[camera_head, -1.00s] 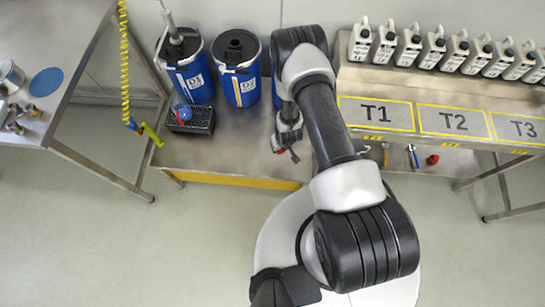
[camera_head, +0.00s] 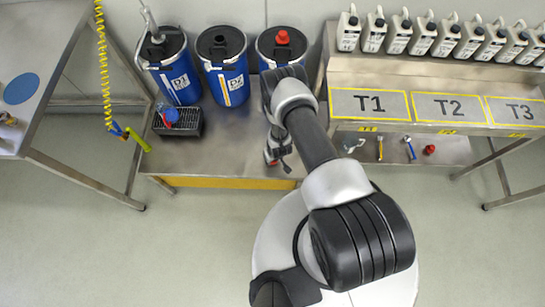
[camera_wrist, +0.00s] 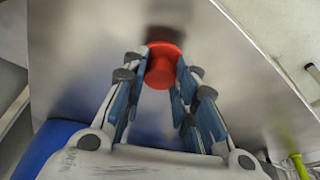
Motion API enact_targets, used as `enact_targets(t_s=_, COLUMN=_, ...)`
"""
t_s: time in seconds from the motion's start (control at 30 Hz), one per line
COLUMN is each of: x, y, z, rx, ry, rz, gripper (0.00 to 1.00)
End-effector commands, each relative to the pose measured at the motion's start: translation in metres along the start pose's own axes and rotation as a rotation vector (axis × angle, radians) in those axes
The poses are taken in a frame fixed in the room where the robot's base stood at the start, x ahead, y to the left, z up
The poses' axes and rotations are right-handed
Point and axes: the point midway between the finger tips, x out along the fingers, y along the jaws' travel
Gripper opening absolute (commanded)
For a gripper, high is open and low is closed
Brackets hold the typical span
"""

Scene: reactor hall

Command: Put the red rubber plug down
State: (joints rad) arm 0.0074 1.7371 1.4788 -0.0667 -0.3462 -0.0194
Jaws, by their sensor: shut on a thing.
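The red rubber plug (camera_wrist: 162,66) sits between my fingertips in the wrist view, with a bare steel surface beyond it. My gripper (camera_wrist: 159,80) is shut on it. In the head view my gripper (camera_head: 275,154) is over the right part of the low steel platform (camera_head: 225,158), in front of the drums. Only a little red shows there, as the arm and gripper hide most of the plug. I cannot tell whether the plug touches the steel.
Blue drums D1 (camera_head: 174,75) and D2 (camera_head: 227,75) stand behind, with a third drum (camera_head: 262,62) bearing a red plug (camera_head: 282,37). A black crate (camera_head: 187,124) is left. The T1 table (camera_head: 345,128) is right, with a red item (camera_head: 430,149) underneath.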

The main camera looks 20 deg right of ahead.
Motion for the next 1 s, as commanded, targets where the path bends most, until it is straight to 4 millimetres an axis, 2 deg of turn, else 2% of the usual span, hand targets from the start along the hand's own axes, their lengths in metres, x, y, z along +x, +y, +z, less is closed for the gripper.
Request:
enact_targets(t_s=0.23, x=0.003, y=0.0, z=0.001, rx=0.0, ry=0.0, rz=0.0, gripper=0.07)
enact_targets(t_s=0.27, x=0.004, y=0.0, z=0.001, rx=0.0, ry=-0.001, rz=0.0, gripper=0.27)
enact_targets(t_s=0.57, x=0.002, y=0.0, z=0.001, rx=0.0, ry=-0.001, rz=0.0, gripper=0.47)
enact_targets(t_s=0.87, x=0.002, y=0.0, z=0.001, rx=0.0, ry=-0.001, rz=0.0, gripper=0.47)
enact_targets(t_s=1.0, x=-0.008, y=0.0, z=-0.001, rx=0.0, ry=-0.001, rz=0.0, gripper=0.47)
